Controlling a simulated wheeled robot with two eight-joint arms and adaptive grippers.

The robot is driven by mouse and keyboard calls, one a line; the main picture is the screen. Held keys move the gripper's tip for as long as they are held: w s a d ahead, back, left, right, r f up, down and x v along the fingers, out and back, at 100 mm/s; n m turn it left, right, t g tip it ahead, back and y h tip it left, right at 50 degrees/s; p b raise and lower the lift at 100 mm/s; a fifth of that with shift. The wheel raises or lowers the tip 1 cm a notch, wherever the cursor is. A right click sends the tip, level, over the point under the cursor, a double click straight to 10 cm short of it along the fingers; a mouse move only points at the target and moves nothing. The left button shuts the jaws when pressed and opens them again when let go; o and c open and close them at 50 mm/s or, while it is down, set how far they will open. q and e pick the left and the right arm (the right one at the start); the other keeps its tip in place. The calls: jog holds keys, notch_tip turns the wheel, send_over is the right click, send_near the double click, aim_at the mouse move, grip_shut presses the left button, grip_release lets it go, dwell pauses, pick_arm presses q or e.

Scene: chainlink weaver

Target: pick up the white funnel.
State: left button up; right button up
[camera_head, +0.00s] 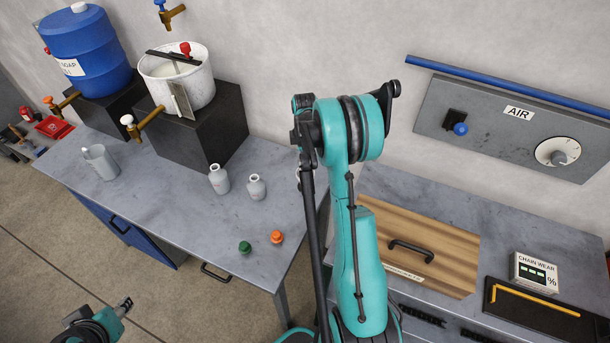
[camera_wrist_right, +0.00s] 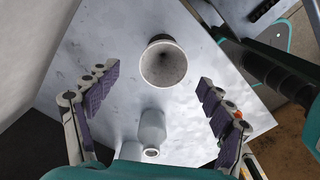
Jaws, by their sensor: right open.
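The white funnel (camera_wrist_right: 163,64) stands on the grey bench in the right wrist view, its round mouth facing the camera. I cannot make it out in the head view, where my right arm may cover it. My right gripper (camera_wrist_right: 158,100) is open, with purple-padded fingers on both sides of the view. The funnel lies ahead of it, between the lines of the fingers and apart from them. The right gripper is hidden behind its arm in the head view. My left gripper (camera_head: 124,306) is at the lower left, away from the bench; its jaw opening is unclear.
Two grey bottles (camera_head: 219,179) (camera_head: 256,187) stand on the bench; one bottle (camera_wrist_right: 152,132) also shows close to the funnel. Green (camera_head: 245,247) and orange (camera_head: 277,237) caps lie near the front edge. A grey jug (camera_head: 99,162) and a white bucket (camera_head: 178,72) are further left.

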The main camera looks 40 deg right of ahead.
jog(key=f, duration=0.5)
jog(key=shift+s+b, duration=0.3)
jog(key=shift+s, duration=0.1)
jog(key=shift+f, duration=0.55)
jog(key=c, duration=1.2)
